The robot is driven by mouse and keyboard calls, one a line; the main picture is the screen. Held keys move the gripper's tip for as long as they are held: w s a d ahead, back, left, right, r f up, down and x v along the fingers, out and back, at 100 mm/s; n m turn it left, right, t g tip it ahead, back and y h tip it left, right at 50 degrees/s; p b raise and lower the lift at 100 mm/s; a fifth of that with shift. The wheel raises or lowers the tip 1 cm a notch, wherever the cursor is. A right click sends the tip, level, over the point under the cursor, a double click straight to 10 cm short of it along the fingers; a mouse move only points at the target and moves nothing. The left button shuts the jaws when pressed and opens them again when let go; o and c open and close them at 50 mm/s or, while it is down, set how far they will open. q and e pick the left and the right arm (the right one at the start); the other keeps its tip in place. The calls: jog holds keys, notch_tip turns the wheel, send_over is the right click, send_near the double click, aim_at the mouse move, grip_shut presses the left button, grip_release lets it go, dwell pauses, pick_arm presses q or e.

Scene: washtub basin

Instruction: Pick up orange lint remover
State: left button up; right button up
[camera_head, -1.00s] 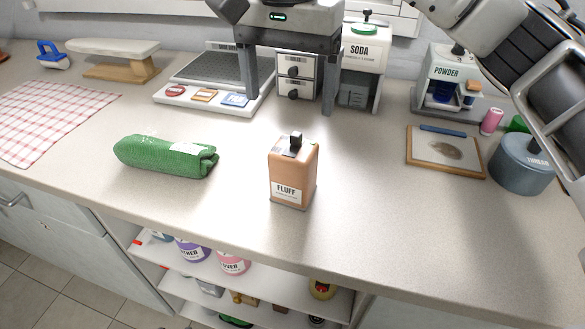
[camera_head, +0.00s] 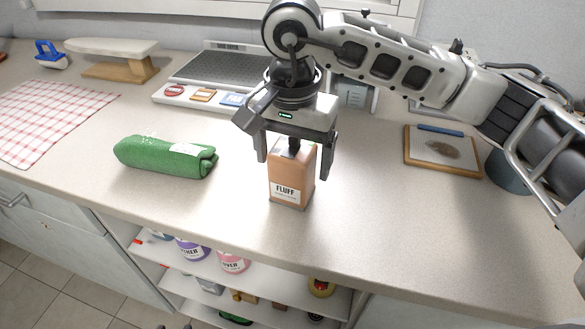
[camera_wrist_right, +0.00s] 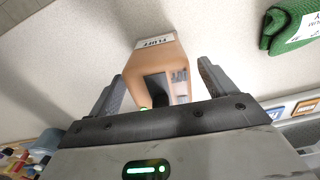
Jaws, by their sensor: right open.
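The orange lint remover (camera_head: 291,182) is a box labelled "FLUFF" and stands upright on the counter near its front edge. My right gripper (camera_head: 294,168) is open above it, with one finger on each side of the box's upper part. The right wrist view shows the orange box (camera_wrist_right: 157,65) between the two fingers (camera_wrist_right: 160,88), with a gap visible on the left. My left gripper is not in view.
A rolled green towel (camera_head: 166,157) lies left of the box. A scale-like tray (camera_head: 210,70) is behind. A framed board (camera_head: 443,150) lies to the right, under my right arm. The counter around the box is clear. Shelves with bottles are below.

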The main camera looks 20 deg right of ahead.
jog(key=c, duration=1.1)
jog(key=shift+r, duration=0.1)
